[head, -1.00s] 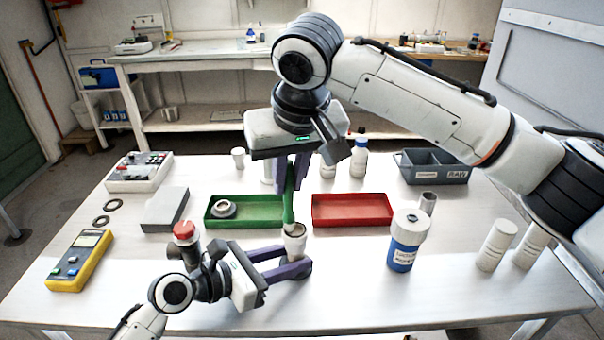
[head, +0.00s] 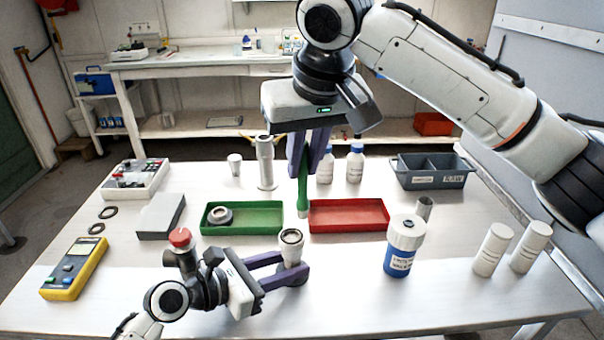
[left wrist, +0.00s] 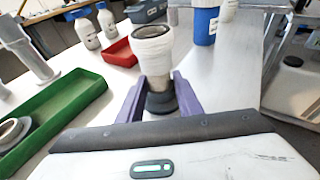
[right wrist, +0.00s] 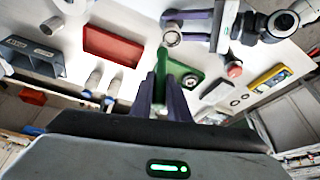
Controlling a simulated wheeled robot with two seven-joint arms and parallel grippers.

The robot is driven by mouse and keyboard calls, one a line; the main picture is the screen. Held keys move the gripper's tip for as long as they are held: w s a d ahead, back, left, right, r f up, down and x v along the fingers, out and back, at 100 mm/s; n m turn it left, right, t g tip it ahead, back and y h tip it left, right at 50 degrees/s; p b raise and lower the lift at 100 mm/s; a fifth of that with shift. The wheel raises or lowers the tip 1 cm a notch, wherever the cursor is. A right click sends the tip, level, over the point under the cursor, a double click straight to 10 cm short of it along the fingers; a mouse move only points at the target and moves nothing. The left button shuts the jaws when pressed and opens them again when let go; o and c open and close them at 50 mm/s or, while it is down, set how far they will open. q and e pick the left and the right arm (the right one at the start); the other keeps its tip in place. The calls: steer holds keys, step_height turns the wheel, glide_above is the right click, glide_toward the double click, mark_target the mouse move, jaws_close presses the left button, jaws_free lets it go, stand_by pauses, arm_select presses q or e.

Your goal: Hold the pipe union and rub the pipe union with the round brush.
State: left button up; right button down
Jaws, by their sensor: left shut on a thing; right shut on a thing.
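The pipe union (head: 291,243) is a pale cylindrical fitting with a dark round opening on top. My left gripper (head: 297,268) is shut on it and holds it upright near the table's middle front; the left wrist view shows its pale ribbed body (left wrist: 152,52) and dark lower part between the fingers. My right gripper (head: 310,155) is shut on the round brush (head: 303,196), by its green handle, and holds it pointing down. The brush's tip is above and behind the union in the head view, apart from it. The right wrist view shows the green handle (right wrist: 161,66) between the fingers.
A green tray (head: 254,228) holding a round fitting and an empty red tray (head: 349,228) lie behind the union. A blue-and-white bottle (head: 400,258) stands to the right, a red-capped item (head: 181,238) by my left arm.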

steer(key=shift+r, duration=1.8)
arm_select(q)
steer(key=o, duration=0.9)
steer(key=shift+c, duration=0.2)
steer(key=shift+a, duration=0.1)
steer(key=v, duration=1.2)
steer(key=shift+s+r, duration=0.1)
steer(key=shift+s, duration=0.1)
arm_select(e)
steer(key=shift+s+f, duration=0.1)
